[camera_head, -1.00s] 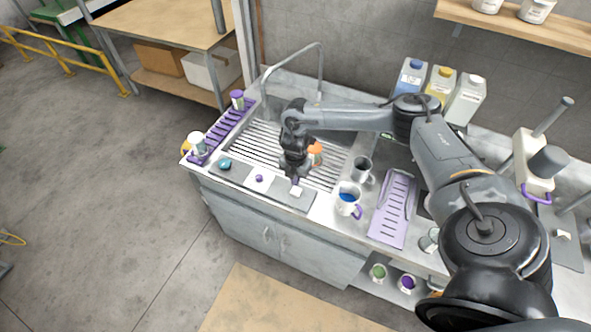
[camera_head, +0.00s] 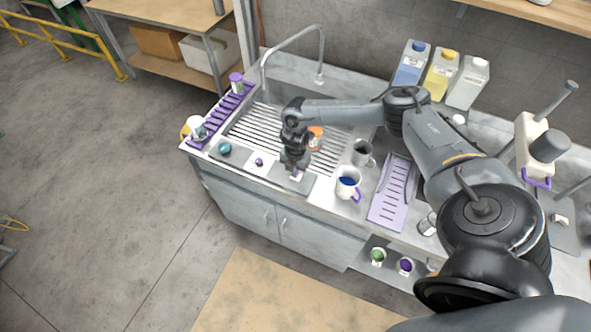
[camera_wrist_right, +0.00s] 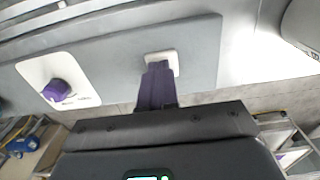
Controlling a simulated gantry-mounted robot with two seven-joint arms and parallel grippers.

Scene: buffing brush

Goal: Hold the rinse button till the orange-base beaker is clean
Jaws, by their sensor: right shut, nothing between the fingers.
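My right gripper (camera_head: 296,170) is at the front of the sink counter, pointing down. In the right wrist view its purple fingers (camera_wrist_right: 157,75) are shut and empty. Their tips meet the white square button (camera_wrist_right: 163,56) on a grey plate (camera_wrist_right: 200,52); whether the button is pressed in cannot be told. The orange-base beaker (camera_head: 316,131) is on the slatted sink, just behind my right wrist and partly hidden by it, with its orange base showing. Whether it is clean cannot be seen. My left gripper is not in view.
A white mug with blue inside (camera_head: 347,185), a grey mug (camera_head: 362,152) and a purple rack (camera_head: 390,205) stand to the right. The faucet (camera_head: 320,55) arches behind.

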